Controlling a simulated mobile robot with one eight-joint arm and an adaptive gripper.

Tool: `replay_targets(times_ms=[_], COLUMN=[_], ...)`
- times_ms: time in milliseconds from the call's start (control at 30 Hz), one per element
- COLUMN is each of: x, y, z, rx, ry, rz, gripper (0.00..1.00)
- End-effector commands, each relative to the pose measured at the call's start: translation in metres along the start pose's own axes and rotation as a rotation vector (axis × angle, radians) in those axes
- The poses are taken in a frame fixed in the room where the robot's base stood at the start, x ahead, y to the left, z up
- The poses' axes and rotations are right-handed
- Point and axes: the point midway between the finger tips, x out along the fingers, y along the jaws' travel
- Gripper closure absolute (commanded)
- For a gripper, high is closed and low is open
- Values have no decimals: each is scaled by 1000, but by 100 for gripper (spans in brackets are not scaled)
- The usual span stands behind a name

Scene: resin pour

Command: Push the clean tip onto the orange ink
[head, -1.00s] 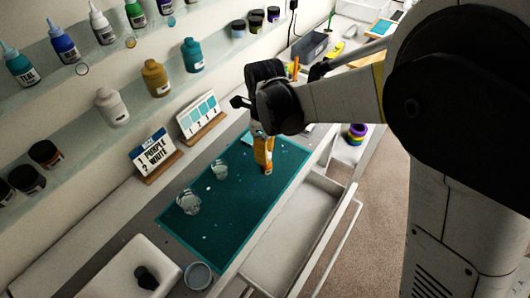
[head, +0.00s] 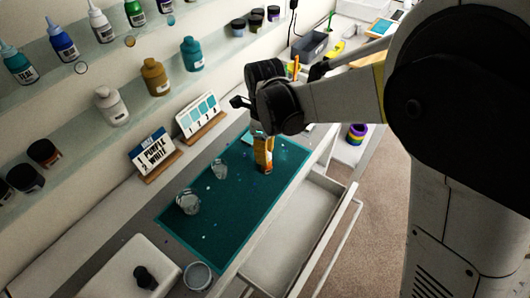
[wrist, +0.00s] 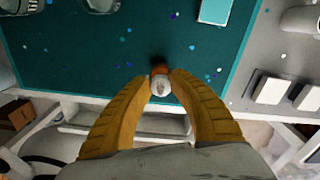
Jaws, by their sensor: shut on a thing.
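My gripper (wrist: 160,76) points down over the teal mat, and its yellow fingers also show in the head view (head: 264,160). The fingertips are closed on a small whitish round piece, which looks like the clean tip (wrist: 160,88). An orange-red thing, probably the orange ink (wrist: 160,70), shows just beyond it between the fingertips. The fingers hide most of both, and I cannot tell whether the tip touches the ink bottle or is seated on it. In the head view the fingers cover them.
The teal mat (head: 218,220) carries two clear cups (head: 188,202) (head: 219,169) and scattered specks. A teal box (wrist: 215,10) lies on it. An open drawer (head: 290,225) is in front. Card stands (head: 155,157) (head: 199,118) and bottle shelves line the wall.

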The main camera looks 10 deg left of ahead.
Motion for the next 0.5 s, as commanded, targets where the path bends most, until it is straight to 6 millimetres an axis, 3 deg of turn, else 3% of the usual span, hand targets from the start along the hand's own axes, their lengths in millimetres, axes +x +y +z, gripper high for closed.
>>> replay_targets(times_ms=[333,400,433,500], x=[0,0,0,0], y=[0,0,0,0], z=[0,0,0,0], rx=[0,0,0,0], ry=[0,0,0,0], rz=[0,0,0,0], gripper=[85,58,51,51])
